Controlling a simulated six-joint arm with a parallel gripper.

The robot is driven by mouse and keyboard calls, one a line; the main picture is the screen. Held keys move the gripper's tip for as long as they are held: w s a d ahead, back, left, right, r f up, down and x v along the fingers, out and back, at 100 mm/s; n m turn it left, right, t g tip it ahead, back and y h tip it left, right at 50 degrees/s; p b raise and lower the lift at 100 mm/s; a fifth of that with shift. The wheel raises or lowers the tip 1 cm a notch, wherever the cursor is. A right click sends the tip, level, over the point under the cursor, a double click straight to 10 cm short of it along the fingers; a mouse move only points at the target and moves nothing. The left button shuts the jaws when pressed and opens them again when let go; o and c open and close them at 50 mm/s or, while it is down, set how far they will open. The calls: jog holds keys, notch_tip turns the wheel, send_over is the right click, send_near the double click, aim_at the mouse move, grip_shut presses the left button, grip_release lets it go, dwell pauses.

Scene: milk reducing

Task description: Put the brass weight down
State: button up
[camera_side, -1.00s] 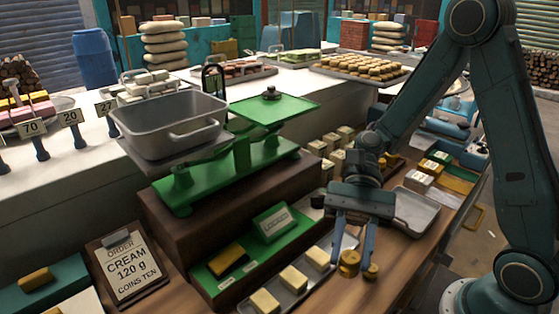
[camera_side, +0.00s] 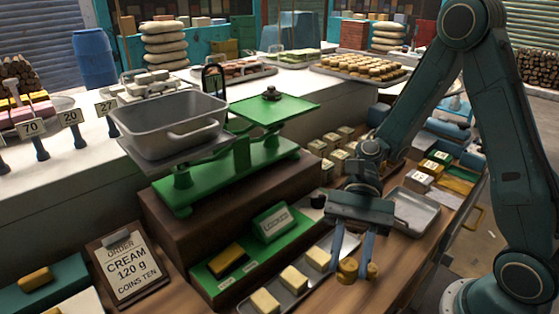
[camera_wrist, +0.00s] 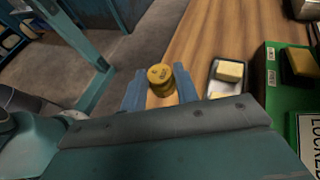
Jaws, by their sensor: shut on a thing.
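The brass weight (camera_side: 348,268) is a small gold-coloured cylinder. My gripper (camera_side: 353,260) points down and is shut on it, one finger on each side. The weight is low over the wooden counter near the front edge, right of the butter tray; I cannot tell whether it touches the wood. In the wrist view, the weight (camera_wrist: 159,74) shows its round top between the fingertips (camera_wrist: 160,86). A smaller brass piece (camera_side: 372,270) shows just right of it in the side view, partly behind a finger.
A metal tray (camera_side: 334,238) with several butter blocks lies close left of the gripper. A green balance scale (camera_side: 240,165) with a grey pan stands on a brown block. Bare counter (camera_side: 385,285) lies to the right.

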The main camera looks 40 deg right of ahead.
send_over(341, 297)
jog(key=shift+s+a+f, duration=0.1)
jog(key=shift+f, duration=1.05)
jog(key=shift+s+a+f, duration=0.1)
jog(key=shift+f, duration=1)
jog(key=shift+f, duration=1.75)
jog(key=shift+f, duration=0.15)
jog(key=o, duration=1.1)
jog(key=shift+w+d+r, duration=0.15)
jog(key=shift+d+r, duration=0.05)
jog(key=shift+r, duration=0.05)
jog(key=v, duration=1.1)
jog(key=shift+w+d+r, duration=0.1)
jog(key=shift+d+r, duration=0.1)
jog(key=shift+d, duration=0.05)
